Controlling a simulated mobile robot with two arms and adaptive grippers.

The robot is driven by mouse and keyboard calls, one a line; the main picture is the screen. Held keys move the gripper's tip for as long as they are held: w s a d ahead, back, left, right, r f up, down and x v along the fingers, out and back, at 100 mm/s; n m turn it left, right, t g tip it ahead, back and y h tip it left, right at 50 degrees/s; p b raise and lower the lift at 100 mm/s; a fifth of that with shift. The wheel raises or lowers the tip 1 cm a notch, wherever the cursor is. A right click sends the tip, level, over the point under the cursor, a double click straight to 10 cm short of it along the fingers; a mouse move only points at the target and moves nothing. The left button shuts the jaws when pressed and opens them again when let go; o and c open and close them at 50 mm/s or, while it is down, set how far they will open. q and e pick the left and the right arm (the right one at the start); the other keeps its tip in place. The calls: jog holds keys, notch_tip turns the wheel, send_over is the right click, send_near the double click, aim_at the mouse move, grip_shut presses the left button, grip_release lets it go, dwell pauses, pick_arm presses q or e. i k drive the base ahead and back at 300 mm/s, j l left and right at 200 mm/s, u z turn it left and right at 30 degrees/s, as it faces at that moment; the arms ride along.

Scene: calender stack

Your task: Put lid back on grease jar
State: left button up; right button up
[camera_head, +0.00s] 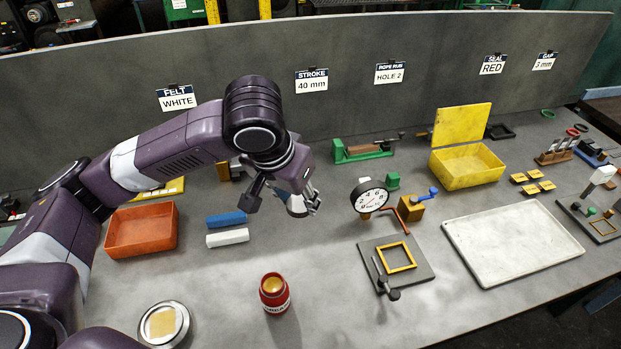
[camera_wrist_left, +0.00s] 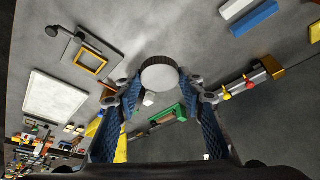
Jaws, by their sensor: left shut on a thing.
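The red grease jar (camera_head: 274,294) stands upright and open near the front middle of the bench, with amber grease showing at its top. My left gripper (camera_head: 284,203) is above the bench, behind the jar and slightly right of it in the head view. It is shut on a pale grey round lid (camera_head: 297,206), held clear of the jar. In the left wrist view the lid (camera_wrist_left: 160,75) sits between the two fingertips (camera_wrist_left: 164,84). The jar does not show in the left wrist view. My right gripper is not in view.
A round tin (camera_head: 164,324) stands front left. An orange tray (camera_head: 140,232), blue bar (camera_head: 226,219) and white bar (camera_head: 228,238) lie left. A dial gauge (camera_head: 370,196), framed plate (camera_head: 397,261) and white tray (camera_head: 512,243) occupy the right. Bench around the jar is clear.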

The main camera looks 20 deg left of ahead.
aim_at(274, 291)
jog(key=k+j, duration=0.4)
jog(key=j, duration=0.15)
jog(key=k+j, duration=0.45)
jog(key=j+z, duration=0.05)
jog(key=j, duration=0.05)
